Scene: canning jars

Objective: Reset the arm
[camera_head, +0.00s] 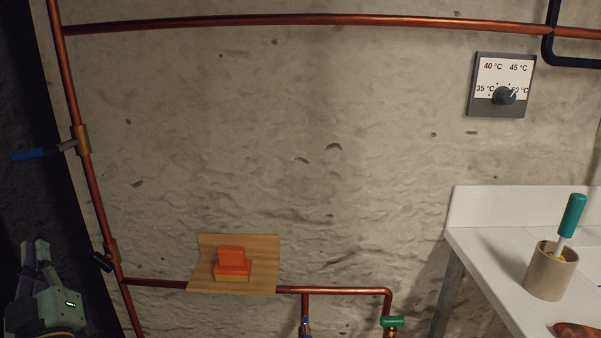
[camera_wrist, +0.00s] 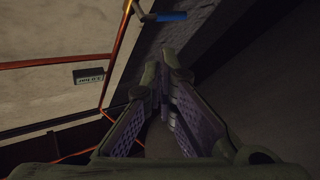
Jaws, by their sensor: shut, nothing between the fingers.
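My gripper (camera_head: 35,250) is at the lower left of the head view, raised in front of the dark area left of the upright copper pipe. Its two fingers point up. In the wrist view my gripper (camera_wrist: 164,68) shows its two long fingers with their tips together and nothing between them. It touches no object that I can see. The rest of my arm is mostly out of the head view.
Copper pipes (camera_head: 300,19) run along the stone wall, with a blue-handled valve (camera_head: 36,154) near my gripper. A temperature dial (camera_head: 502,85) hangs upper right. A white counter (camera_head: 490,262) bears a cup (camera_head: 550,275).

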